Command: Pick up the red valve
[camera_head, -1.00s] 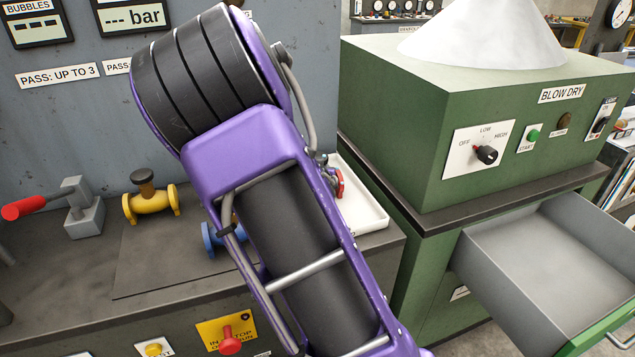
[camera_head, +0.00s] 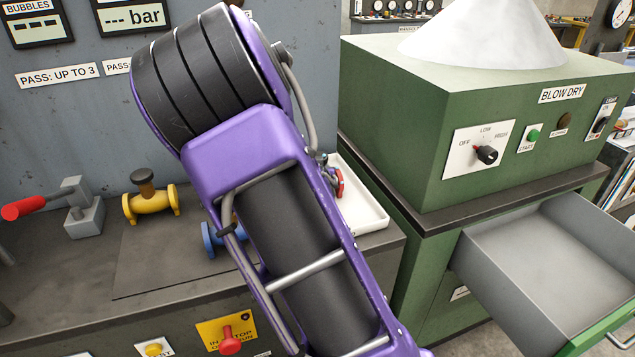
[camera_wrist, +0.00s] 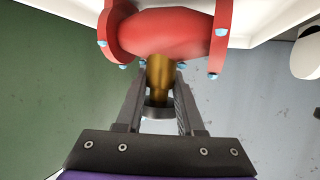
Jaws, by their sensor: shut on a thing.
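The red valve (camera_wrist: 165,33) fills the top of the wrist view, with two bolted flanges and a brass stem (camera_wrist: 159,75) pointing toward my gripper. My gripper (camera_wrist: 160,92) is shut on the valve, its two fingers on either side of the brass stem. In the head view, only a red flange edge of the valve (camera_head: 339,183) shows beside my purple arm, over or in the white tray (camera_head: 372,212). My arm hides the gripper and most of the valve there. I cannot tell whether the valve touches the tray.
A yellow valve (camera_head: 150,203) stands on the bench left of my arm. A blue valve (camera_head: 209,240) is partly hidden behind the arm. A red-handled clamp (camera_head: 75,208) is further left. The green blow-dry unit (camera_head: 480,130) and its open drawer (camera_head: 545,265) are at the right.

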